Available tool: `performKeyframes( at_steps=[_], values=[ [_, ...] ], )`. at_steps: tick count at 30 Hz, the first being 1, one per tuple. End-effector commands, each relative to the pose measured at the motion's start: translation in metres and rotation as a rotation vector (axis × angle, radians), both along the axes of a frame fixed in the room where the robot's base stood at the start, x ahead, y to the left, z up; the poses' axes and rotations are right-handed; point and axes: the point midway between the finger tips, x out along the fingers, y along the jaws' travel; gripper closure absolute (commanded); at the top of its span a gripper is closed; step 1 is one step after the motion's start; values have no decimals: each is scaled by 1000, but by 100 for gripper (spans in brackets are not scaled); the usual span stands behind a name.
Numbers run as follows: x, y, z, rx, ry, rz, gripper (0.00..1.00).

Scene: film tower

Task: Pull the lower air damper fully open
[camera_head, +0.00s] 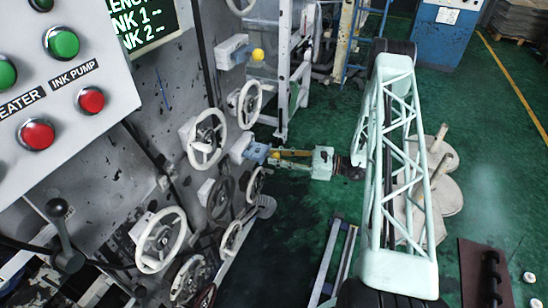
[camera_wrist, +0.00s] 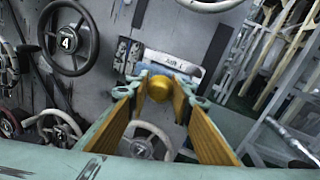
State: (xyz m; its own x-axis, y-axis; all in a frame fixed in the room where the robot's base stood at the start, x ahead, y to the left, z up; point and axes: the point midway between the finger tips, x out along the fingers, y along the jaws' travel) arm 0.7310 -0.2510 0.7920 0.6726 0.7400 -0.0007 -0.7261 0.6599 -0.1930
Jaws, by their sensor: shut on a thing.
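The lower air damper (camera_head: 240,149) is a pale grey block on the machine's side, with a blue part at its front. In the wrist view the damper (camera_wrist: 172,60) shows ahead, with a small label on its plate. Its yellow ball knob (camera_wrist: 159,88) sits between my fingertips. My gripper (camera_head: 275,155) reaches in from the right, its yellow-lined fingers shut on the knob. In the wrist view my gripper (camera_wrist: 160,82) has a finger on each side of the ball. The fingers mostly hide the knob in the head view.
An upper damper (camera_head: 232,52) with a yellow knob (camera_head: 258,55) is above. Handwheels surround the lower damper, including one just above (camera_head: 249,104) and one to the left (camera_head: 207,139). A button panel (camera_head: 62,75) is at upper left. Green floor (camera_head: 305,212) lies open below my gripper.

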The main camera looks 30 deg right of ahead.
Motion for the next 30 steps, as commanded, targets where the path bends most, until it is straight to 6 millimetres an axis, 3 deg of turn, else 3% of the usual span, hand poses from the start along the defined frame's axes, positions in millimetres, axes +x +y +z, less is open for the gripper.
performKeyframes(
  at_steps=[2, 3, 7, 20, 30],
  values=[
    [-3, 0, -2, 2, 4, 1, 98],
    [-3, 0, -2, 2, 4, 1, 76],
    [-2, 0, -1, 1, 3, 0, 65],
    [-3, -2, -1, 1, 1, 0, 65],
    [-18, -19, -1, 1, 2, -2, 65]
  ],
)
